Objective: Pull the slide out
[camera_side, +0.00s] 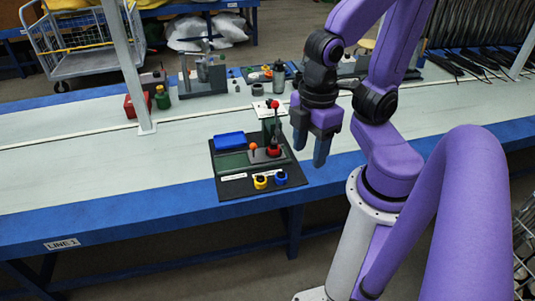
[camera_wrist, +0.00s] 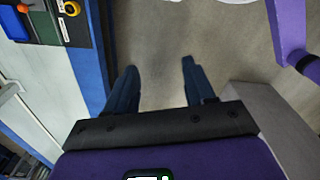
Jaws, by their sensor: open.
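A dark board (camera_side: 222,191) lies near the front edge of the bench in the side view. On it stands a green and grey fixture (camera_side: 234,161) with an orange knob (camera_side: 253,147) and a red-knobbed upright lever (camera_side: 275,104). I cannot tell for sure which part is the slide; the orange knob may belong to it. My gripper (camera_side: 309,150) is open and empty, pointing down to the right of the fixture, apart from it. In the wrist view my gripper (camera_wrist: 158,66) has floor between its fingers, and only a corner of the board (camera_wrist: 78,28) shows at upper left.
A blue tray (camera_side: 229,140) sits at the board's back left; a yellow ring (camera_side: 260,182) and a blue ring (camera_side: 281,178) sit at its front. A white post (camera_side: 128,75) rises from the bench. The bench's left part is clear; more parts stand along the back.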

